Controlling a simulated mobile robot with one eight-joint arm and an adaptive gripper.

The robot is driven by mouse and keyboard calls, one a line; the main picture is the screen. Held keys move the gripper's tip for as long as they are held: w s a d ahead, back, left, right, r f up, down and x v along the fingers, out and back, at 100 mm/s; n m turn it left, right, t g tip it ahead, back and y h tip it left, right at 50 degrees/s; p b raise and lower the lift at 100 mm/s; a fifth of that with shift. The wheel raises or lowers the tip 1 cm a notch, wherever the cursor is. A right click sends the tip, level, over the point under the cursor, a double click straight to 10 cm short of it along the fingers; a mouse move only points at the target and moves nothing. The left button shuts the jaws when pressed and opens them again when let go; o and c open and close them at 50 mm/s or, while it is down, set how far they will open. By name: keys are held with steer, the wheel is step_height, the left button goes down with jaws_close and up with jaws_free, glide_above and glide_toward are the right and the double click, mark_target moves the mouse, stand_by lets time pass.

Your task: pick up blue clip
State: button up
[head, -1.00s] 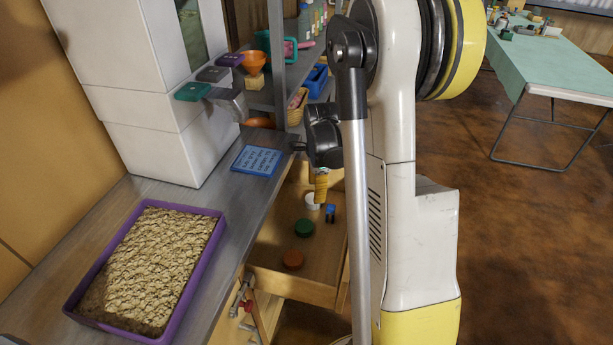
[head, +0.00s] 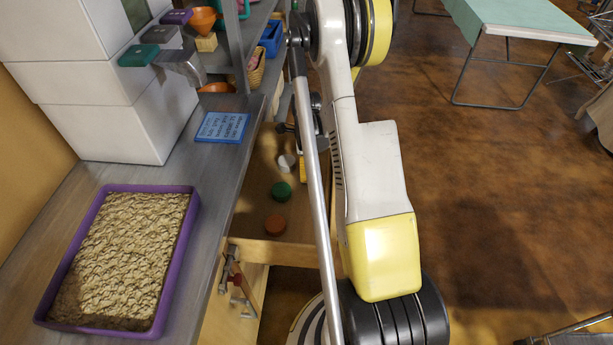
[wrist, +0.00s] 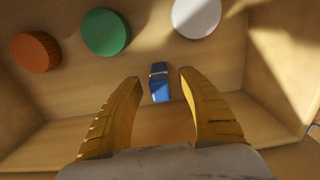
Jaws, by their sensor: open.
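The blue clip (wrist: 158,84) lies on the wooden drawer floor in the wrist view, just beyond and between my fingertips. It has a pale band across its middle. My gripper (wrist: 160,78) is open, with its two yellow ribbed fingers apart on either side of the line to the clip. Nothing is between the fingers. In the head view my arm hides the clip, and only a bit of yellow finger shows in the drawer (head: 262,222).
An orange lid (wrist: 36,52), a green lid (wrist: 106,32) and a white lid (wrist: 196,16) lie in the drawer near the clip. Drawer walls stand close on the sides. A purple tray (head: 176,262) of oats and a blue card (head: 222,127) lie on the counter.

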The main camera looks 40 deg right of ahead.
step_height(320, 180, down, 3)
steer(key=shift+r+b, duration=0.15)
steer(key=shift+b, duration=0.2)
steer(key=shift+r, duration=0.1)
steer(key=c, duration=1)
steer(key=shift+o, duration=0.2)
steer(key=shift+r, duration=0.1)
step_height(320, 180, up, 16)
steer(key=p, duration=0.8)
